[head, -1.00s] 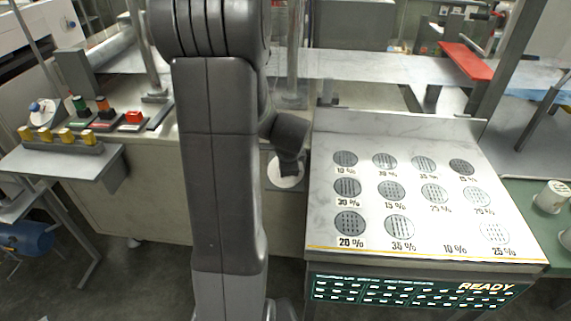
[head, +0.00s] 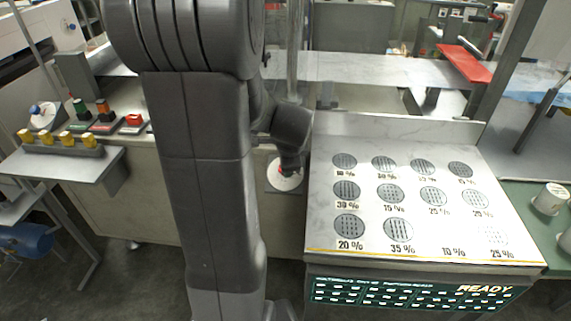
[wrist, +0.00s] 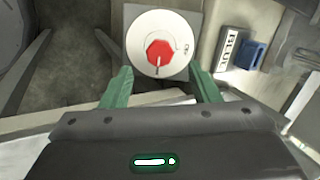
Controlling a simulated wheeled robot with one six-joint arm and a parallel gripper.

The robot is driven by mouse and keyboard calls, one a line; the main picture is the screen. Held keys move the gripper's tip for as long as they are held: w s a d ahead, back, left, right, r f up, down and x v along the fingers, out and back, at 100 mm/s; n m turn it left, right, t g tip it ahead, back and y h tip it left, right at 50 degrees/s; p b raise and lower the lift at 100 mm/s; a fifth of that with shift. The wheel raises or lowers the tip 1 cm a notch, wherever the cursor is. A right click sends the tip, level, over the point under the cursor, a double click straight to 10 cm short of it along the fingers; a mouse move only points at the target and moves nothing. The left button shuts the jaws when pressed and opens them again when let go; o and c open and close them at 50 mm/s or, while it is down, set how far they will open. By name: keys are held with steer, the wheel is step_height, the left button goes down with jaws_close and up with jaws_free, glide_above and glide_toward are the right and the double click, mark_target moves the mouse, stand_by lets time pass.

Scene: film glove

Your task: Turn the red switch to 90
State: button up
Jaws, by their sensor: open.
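The red switch (wrist: 160,53) is a red octagonal knob on a round white dial, with a pale pointer line toward the bottom of the wrist picture. The dial (wrist: 147,27) sits on a grey square plate. In the head view the dial (head: 284,182) is on the front panel left of the marked table, and my wrist hides most of the knob. My gripper (wrist: 160,80) is open. Its two green fingers are apart, to either side of the dial's lower part in the wrist view, with the knob between and beyond them. I cannot tell any contact.
The marble-topped table (head: 400,250) with round grilles and percent labels stands right of the dial. A blue object (wrist: 253,55) and a labelled block (wrist: 231,48) lie right of the dial. Several yellow knobs (head: 57,138) and a red button (head: 134,119) are at the left.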

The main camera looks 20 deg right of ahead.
steer(key=v, duration=0.8)
steer(key=shift+p, duration=0.3)
steer(key=shift+s, duration=0.1)
steer(key=b+x, duration=0.1)
steer(key=x, duration=1.2)
steer(key=shift+w+f, duration=0.3)
steer(key=shift+r, duration=0.15)
